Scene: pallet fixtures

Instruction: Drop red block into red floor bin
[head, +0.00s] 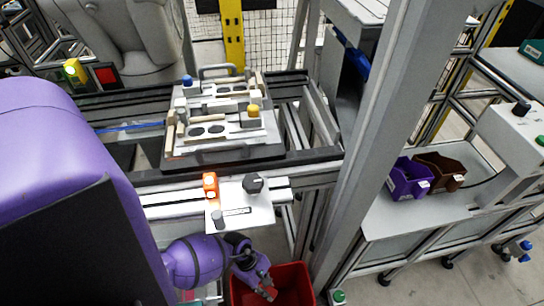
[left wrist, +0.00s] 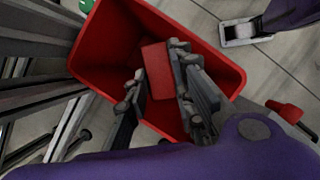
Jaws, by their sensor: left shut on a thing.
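The red floor bin (head: 291,283) stands on the floor at the bottom middle of the head view. It fills the middle of the left wrist view (left wrist: 105,45). My left gripper (head: 267,292) hangs over the bin at the end of my purple arm. In the left wrist view the left gripper (left wrist: 157,92) is shut on the red block (left wrist: 157,70), which lies between its two dark fingers. The block shows against the bin's inside, and its height above the bin's bottom is hard to tell. The block is not clear in the head view. My right gripper is not in view.
A metal frame with a pallet fixture (head: 222,125) stands behind the bin. A grey post (head: 365,130) rises right of the bin. Purple (head: 407,180) and brown (head: 440,170) bins sit on a shelf at right.

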